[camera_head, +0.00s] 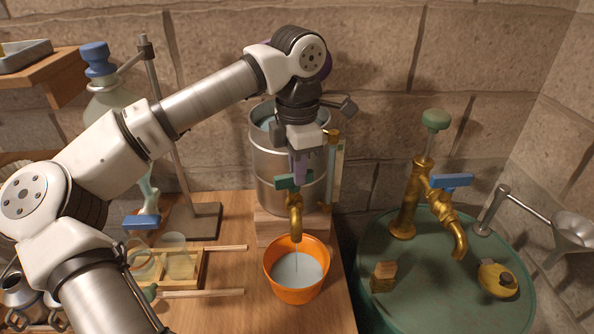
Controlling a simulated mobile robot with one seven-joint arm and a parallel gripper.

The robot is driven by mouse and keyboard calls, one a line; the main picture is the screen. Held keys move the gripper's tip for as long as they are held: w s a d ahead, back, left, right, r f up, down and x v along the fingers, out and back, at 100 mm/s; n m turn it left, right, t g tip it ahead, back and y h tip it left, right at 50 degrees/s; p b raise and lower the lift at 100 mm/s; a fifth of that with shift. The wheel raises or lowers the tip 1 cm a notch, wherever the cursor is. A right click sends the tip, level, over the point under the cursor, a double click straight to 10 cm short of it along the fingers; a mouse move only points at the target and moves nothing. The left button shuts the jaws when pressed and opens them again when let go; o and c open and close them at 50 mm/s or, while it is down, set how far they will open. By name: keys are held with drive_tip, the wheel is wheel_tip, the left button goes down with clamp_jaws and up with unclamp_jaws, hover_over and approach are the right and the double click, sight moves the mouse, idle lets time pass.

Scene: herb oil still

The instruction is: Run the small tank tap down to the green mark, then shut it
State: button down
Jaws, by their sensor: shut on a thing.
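The small metal tank (265,165) stands on a wooden block against the wall, open at the top with bluish liquid inside. Its brass tap (295,222) points down at the front, with a dark green handle (285,183) on top. My gripper (298,176) comes down from above and is shut on this handle, partly hiding it. A thin stream runs from the spout into an orange bucket (273,270), which holds pale liquid. An upright sight gauge (337,172) is at the tank's right side. I cannot make out the green mark or the level in it.
A green drum (440,292) on the right carries a brass tap with a blue lever (451,181) and a metal funnel (574,229) on an arm. A wooden rack (197,272) lies left of the bucket. A glass vessel with a blue stopper (97,58) stands behind my arm.

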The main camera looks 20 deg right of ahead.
drive_tip(key=shift+s+m, duration=0.1)
drive_tip(key=shift+m, duration=1.4)
drive_tip(key=c, duration=1.5)
unclamp_jaws()
drive_tip(key=shift+o, duration=0.2)
wheel_tip(320, 180, up, 14)
drive_tip(key=b, duration=0.1)
